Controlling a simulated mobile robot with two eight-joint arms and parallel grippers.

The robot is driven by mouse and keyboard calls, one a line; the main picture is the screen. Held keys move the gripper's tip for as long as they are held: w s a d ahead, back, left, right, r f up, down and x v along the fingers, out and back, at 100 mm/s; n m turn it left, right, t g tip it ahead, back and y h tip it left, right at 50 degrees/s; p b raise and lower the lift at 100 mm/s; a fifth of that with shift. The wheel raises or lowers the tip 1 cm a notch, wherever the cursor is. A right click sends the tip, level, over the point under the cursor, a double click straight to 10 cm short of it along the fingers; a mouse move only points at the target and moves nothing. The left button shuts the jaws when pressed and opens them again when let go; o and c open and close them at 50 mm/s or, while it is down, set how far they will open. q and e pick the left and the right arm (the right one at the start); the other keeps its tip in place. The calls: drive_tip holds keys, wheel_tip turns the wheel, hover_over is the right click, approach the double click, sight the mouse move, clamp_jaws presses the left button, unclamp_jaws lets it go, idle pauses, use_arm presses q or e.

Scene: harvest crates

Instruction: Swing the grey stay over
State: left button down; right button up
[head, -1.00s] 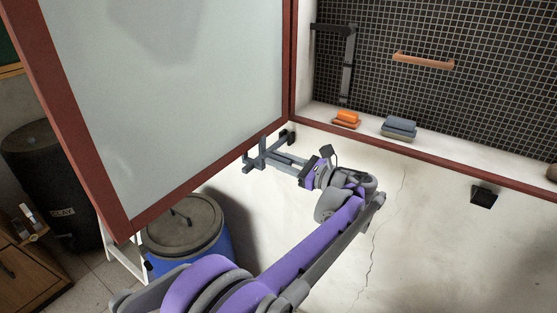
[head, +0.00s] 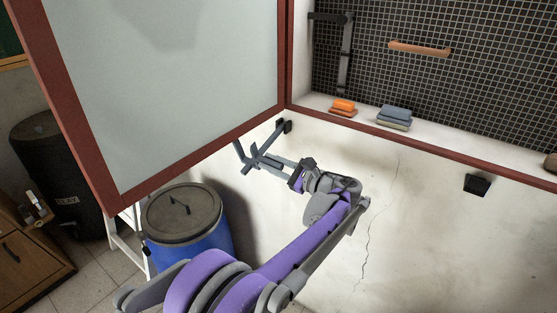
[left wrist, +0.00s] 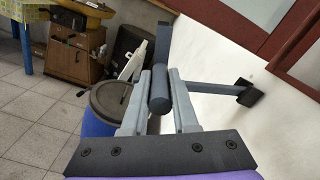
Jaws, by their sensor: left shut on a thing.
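The grey stay (head: 271,139) runs out from a dark bracket (head: 285,126) on the white wall, just below the red-framed window sash (head: 190,153). In the left wrist view the stay (left wrist: 215,88) ends in an upright bar and a short round grip (left wrist: 159,88). My left gripper (head: 268,160) is shut on that grip, with a finger on each side of it; the fingers (left wrist: 158,95) also show in the wrist view. A second dark bracket (head: 477,185) sits empty on the wall to the right. My right gripper is out of view.
A blue barrel with a grey lid (head: 182,216) stands under the sash, left of my arm. A dark drum (head: 62,180) and a wooden cabinet (head: 25,258) are farther left. Sponges (head: 394,116) lie on the sill. The wall between the brackets is clear.

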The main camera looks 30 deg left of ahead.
use_arm(q)
drive_tip(key=w+d+f+n+b, duration=0.1)
drive_tip(key=w+f+n+b, duration=0.1)
drive_tip(key=w+f+n, duration=1.1)
drive_tip(key=shift+w+f+n+b, duration=0.3)
drive_tip(key=shift+f+n, duration=0.6)
drive_tip(key=shift+f, duration=0.9)
drive_tip(key=c, duration=1)
unclamp_jaws()
drive_tip(key=shift+d, duration=0.1)
drive_tip(key=o, duration=0.3)
drive_tip(key=shift+w, duration=0.1)
